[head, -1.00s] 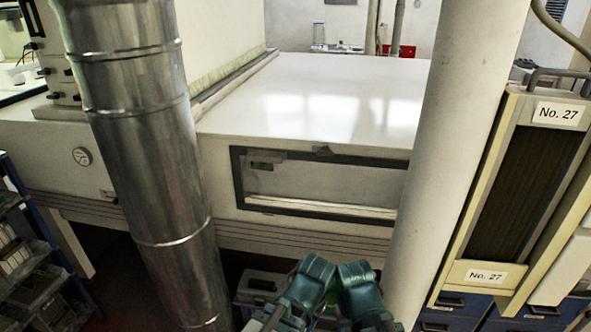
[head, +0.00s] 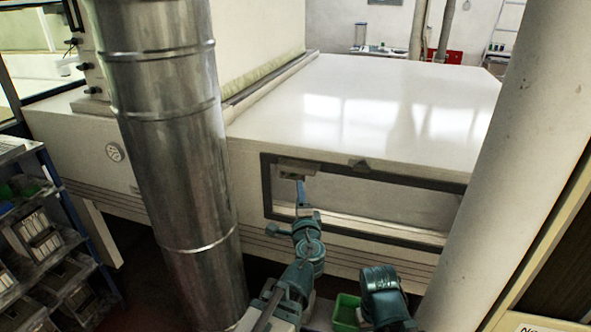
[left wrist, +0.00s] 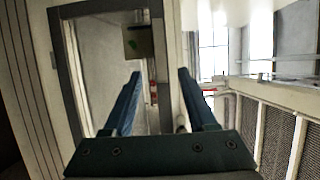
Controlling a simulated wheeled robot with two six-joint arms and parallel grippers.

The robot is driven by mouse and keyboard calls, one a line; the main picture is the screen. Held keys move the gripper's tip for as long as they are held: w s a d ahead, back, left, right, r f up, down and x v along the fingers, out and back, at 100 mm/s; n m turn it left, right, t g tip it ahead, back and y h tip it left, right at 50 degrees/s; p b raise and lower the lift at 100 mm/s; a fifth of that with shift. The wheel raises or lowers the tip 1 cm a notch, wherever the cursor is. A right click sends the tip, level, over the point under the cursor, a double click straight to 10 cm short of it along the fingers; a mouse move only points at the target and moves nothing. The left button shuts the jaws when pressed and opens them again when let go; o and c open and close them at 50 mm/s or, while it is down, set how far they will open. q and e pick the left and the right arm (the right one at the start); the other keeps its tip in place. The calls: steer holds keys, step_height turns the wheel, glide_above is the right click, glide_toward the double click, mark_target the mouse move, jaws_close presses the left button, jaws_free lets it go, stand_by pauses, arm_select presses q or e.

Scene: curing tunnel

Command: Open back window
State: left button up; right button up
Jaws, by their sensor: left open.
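The window (head: 380,205) is a wide dark-framed pane in the side of the white tunnel housing; in the left wrist view its dark frame (left wrist: 67,60) stands at the left. It looks shut. A small grey plate (head: 297,168) sits at its upper left corner; a dark plate with a green mark (left wrist: 138,40) shows in the wrist view. My left gripper (head: 301,188) is just in front of that corner.
A metal duct (head: 170,130) stands left of the window, and a pale column (head: 500,150) covers its right end. A rack with bins (head: 35,230) is at the far left. A green bin (head: 347,310) lies low between my arms.

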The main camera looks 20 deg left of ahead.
mark_target(296, 171)
arm_select(q)
steer(key=x, duration=1.3)
steer(key=shift+w+a, duration=0.15)
steer(key=shift+w, duration=0.2)
jaws_close()
stand_by(0.9)
